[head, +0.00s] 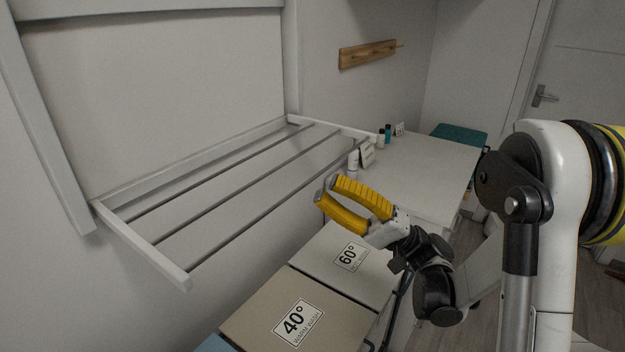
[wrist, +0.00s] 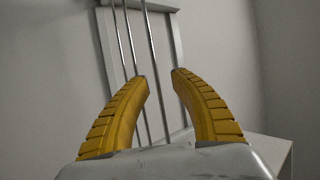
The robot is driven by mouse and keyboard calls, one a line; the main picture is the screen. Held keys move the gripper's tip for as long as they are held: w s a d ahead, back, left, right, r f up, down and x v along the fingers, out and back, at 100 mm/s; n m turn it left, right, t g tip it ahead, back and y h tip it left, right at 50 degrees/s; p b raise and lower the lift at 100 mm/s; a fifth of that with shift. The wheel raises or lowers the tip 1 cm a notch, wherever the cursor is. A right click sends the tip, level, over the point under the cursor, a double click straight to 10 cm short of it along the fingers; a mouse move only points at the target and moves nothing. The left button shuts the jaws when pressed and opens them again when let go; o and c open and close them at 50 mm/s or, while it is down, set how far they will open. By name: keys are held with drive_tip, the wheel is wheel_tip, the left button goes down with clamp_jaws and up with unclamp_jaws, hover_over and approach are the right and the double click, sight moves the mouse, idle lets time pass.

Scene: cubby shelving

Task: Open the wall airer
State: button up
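The wall airer (head: 140,245) has a white frame with several thin grey rods. It is swung down from its wall frame (head: 45,135) and stands out from the wall at the left. It also shows in the wrist view (wrist: 107,35), beyond the fingers. My gripper (head: 327,187) has two yellow ribbed fingers. It is to the right of the airer's outer side, above the laundry bins, and looks apart from the airer. In the wrist view my gripper (wrist: 160,75) is open, with a gap between the fingertips and nothing held.
Bins with lids labelled 40° (head: 260,310) and 60° (head: 340,270) stand below my gripper. A white counter (head: 430,165) behind them carries small bottles (head: 387,130) and cards (head: 367,155). A wooden peg rail (head: 367,54) is on the back wall.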

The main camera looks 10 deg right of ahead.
drive_tip(key=v, duration=0.7)
drive_tip(key=s+a+f+m+h, duration=0.25)
drive_tip(key=a+f+h, duration=0.25)
drive_tip(key=a+h, duration=0.55)
drive_tip(key=s+d+f+n+t+h, duration=0.1)
drive_tip(key=s+d+f+h, duration=0.4)
drive_tip(key=s+d+h, duration=0.7)
drive_tip(key=shift+d+f+n+h, duration=0.15)
drive_tip(key=shift+d+n+h, duration=0.4)
drive_tip(key=shift+d+h, duration=0.3)
drive_tip(key=shift+d, duration=0.1)
